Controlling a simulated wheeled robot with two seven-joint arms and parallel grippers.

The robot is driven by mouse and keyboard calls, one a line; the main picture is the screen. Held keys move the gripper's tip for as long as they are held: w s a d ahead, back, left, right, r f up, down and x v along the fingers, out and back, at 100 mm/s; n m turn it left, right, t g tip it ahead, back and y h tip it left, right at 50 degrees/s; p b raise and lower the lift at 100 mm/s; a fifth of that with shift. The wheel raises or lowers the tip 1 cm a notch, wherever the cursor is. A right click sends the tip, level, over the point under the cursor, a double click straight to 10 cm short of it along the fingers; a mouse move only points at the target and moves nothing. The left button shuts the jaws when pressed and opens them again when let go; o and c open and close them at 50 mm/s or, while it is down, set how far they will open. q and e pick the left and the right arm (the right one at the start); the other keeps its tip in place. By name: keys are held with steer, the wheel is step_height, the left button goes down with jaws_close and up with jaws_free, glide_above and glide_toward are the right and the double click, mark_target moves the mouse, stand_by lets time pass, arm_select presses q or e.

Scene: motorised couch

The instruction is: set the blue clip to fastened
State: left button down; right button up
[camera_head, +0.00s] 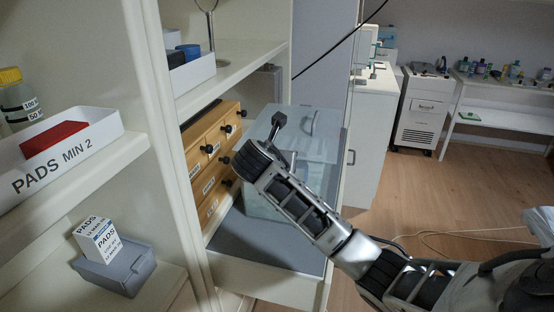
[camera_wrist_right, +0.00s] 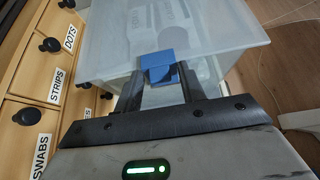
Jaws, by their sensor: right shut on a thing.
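The blue clip (camera_wrist_right: 158,65) sits at the rim on the near side of a clear plastic box (camera_wrist_right: 108,45), seen in the right wrist view. My right gripper (camera_wrist_right: 161,80) is shut on the clip, with one dark finger at each side of it. In the head view the right gripper (camera_head: 272,135) reaches in from the right over the clear box (camera_head: 312,132), and the clip is hidden there. Whether the clip is fastened I cannot tell. My left gripper is not in view.
A wooden drawer unit (camera_head: 210,145) with black knobs stands close left of the box. The box is on a grey shelf surface (camera_head: 235,238). Shelves at left hold a white PADS tray (camera_head: 85,150) and a grey bin (camera_head: 118,268). Open floor (camera_head: 420,195) lies to the right.

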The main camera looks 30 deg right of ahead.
steer(key=o, duration=0.6)
steer(key=shift+a+r, duration=0.1)
steer(key=shift+v, duration=7.9)
